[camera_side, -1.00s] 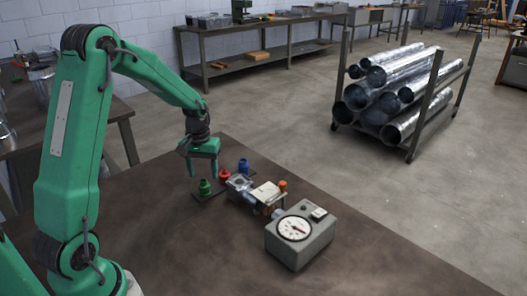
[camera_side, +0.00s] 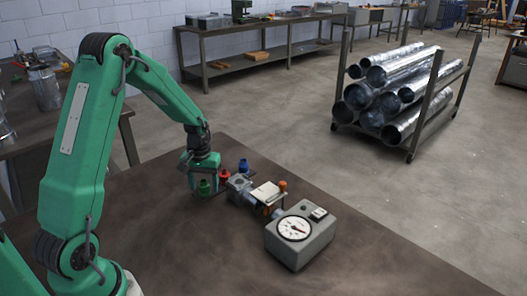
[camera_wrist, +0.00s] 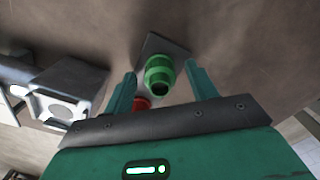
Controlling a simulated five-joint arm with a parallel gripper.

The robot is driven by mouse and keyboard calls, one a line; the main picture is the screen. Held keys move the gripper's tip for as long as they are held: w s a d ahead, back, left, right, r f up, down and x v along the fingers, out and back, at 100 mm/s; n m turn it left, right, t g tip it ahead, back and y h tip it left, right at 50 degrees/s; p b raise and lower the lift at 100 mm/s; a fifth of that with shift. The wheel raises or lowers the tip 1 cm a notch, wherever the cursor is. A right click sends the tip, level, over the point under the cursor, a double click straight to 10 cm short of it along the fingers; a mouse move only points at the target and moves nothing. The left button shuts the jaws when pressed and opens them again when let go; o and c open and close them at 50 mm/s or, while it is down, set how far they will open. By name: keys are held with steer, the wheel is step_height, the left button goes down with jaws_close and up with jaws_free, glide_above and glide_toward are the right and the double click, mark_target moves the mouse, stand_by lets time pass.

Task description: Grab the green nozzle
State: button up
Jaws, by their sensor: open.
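The green nozzle (camera_side: 204,187) stands upright on a small dark plate on the table, and my gripper (camera_side: 203,187) is down around it. In the wrist view the green nozzle (camera_wrist: 159,74) lies between the two teal fingers of my gripper (camera_wrist: 160,82), with a gap on each side. The fingers are open and hold nothing. A red nozzle (camera_side: 224,175) and a blue nozzle (camera_side: 244,165) stand in a row beyond the green one. The red nozzle (camera_wrist: 142,103) is partly hidden in the wrist view, and the blue one is not visible there.
A clamp fixture (camera_side: 240,185) stands close to the right of the nozzles, with a grey gauge box (camera_side: 300,240) nearer the front. The fixture (camera_wrist: 65,95) shows left of my fingers in the wrist view. The front table area is clear.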

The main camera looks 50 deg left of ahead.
mark_target(203, 180)
steer(key=c, duration=1)
steer(key=shift+c, duration=0.2)
steer(key=shift+r, duration=0.1)
steer(key=shift+r, duration=0.85)
step_height(203, 180, up, 3)
steer(key=shift+f, duration=0.2)
steer(key=s+d+r, duration=0.1)
steer(key=d+r, duration=0.5)
steer(key=d, duration=0.5)
steer(key=shift+d+r, duration=0.3)
